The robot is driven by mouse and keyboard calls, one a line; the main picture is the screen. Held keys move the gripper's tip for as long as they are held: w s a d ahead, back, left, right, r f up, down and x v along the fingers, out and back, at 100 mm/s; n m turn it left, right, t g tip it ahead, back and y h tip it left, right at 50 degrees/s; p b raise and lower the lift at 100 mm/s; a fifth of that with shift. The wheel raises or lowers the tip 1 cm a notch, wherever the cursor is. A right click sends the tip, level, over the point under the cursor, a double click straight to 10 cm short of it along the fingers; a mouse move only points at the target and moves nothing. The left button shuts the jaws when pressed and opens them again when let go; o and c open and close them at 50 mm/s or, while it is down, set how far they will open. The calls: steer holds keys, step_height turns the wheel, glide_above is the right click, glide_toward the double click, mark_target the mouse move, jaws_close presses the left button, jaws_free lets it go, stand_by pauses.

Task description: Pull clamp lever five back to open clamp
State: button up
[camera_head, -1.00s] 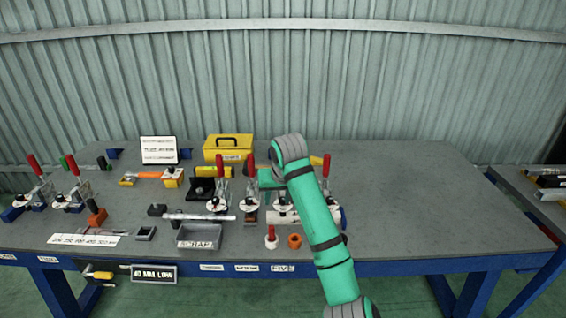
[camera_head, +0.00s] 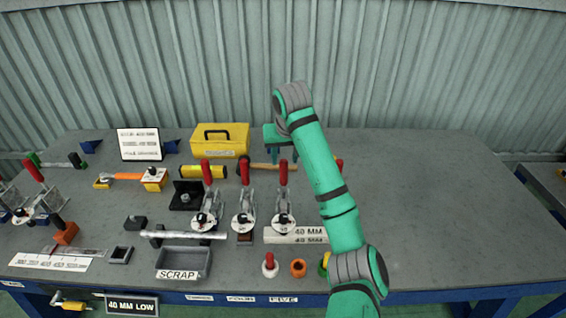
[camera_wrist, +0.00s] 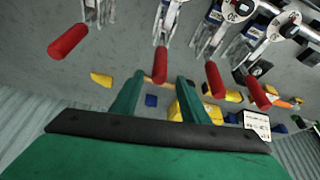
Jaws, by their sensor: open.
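Clamp five stands above the front-edge label FIVE (camera_head: 284,300). Its red lever (camera_head: 283,173) points up above its metal body and round white tag (camera_head: 284,222). My gripper (camera_head: 281,158) is behind and above this lever in the head view, fingers pointing down, partly hidden by my arm. In the wrist view my gripper (camera_wrist: 157,92) is open and empty. The same red lever (camera_wrist: 160,65) lies ahead of the gap between the fingers, with no clear contact. Neighbouring red levers show at left (camera_wrist: 68,41) and right (camera_wrist: 215,80) in the wrist view.
Clamps with upright red levers (camera_head: 244,171) (camera_head: 206,172) stand close on the left; another lever (camera_head: 339,165) is mostly behind my arm. The right of the bench (camera_head: 430,200) is clear.

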mark_target(283, 171)
steer(key=shift+w+f, duration=0.2)
steer(key=shift+f, duration=0.05)
steer(key=x, duration=1)
steer(key=shift+w+f, duration=0.1)
steer(key=shift+w, duration=0.05)
jaws_close()
